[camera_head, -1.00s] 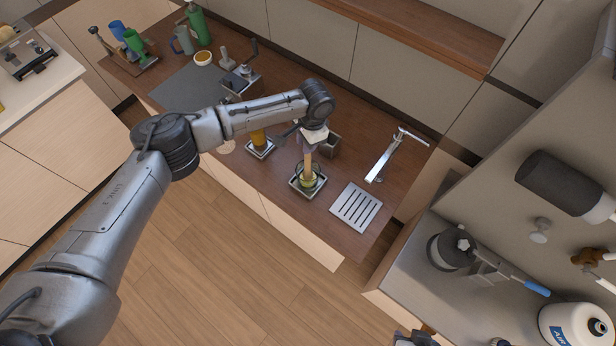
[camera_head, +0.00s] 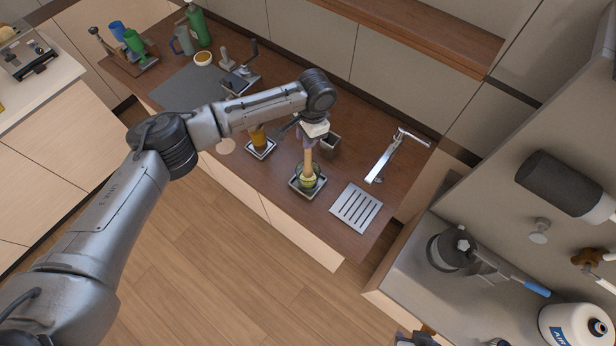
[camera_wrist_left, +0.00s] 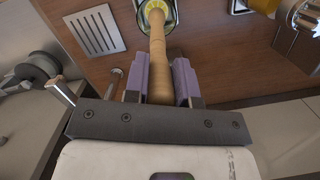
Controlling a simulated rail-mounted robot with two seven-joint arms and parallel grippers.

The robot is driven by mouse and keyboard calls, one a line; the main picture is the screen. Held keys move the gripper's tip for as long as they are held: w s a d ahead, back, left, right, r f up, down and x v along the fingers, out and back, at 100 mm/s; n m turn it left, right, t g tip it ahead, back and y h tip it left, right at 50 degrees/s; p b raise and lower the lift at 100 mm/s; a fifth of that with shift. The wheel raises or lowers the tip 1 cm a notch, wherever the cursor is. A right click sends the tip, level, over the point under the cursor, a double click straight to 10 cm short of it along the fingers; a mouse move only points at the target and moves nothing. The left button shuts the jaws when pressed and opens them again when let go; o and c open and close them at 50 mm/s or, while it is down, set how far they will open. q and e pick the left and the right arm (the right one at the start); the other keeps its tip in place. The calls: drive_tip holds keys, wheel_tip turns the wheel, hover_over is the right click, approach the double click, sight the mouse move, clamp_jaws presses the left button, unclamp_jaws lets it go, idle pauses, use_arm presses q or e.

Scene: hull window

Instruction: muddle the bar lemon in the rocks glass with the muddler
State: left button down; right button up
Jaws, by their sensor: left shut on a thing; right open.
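The wooden muddler (camera_head: 308,160) is held upright in my left gripper (camera_head: 312,140), whose fingers are mostly hidden by the wrist in the head view. In the left wrist view, the purple-grey fingers (camera_wrist_left: 160,84) are shut on the muddler's shaft (camera_wrist_left: 158,62). Its lower end is at the rocks glass (camera_head: 307,181), apparently inside the rim. The yellow bar lemon (camera_wrist_left: 148,10) shows around the muddler's end; its exact contact is unclear. The glass stands on a small square tray (camera_head: 294,184). Only a dark part of my right gripper (camera_head: 415,339) shows at the bottom edge, away from the glass.
An amber drink (camera_head: 259,139) stands on another square tray to the left. A small dark metal container (camera_head: 329,142) is behind the glass. A slotted drain plate (camera_head: 356,208) and a tap (camera_head: 385,158) are to the right. Bottles and bar tools stand at the far left.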

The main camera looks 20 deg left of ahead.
use_arm(q)
drive_tip(key=shift+f, duration=0.35)
drive_tip(key=shift+f+b, duration=0.35)
drive_tip(key=shift+f, duration=0.75)
drive_tip(key=shift+r, duration=1.45)
drive_tip(key=shift+f, duration=0.1)
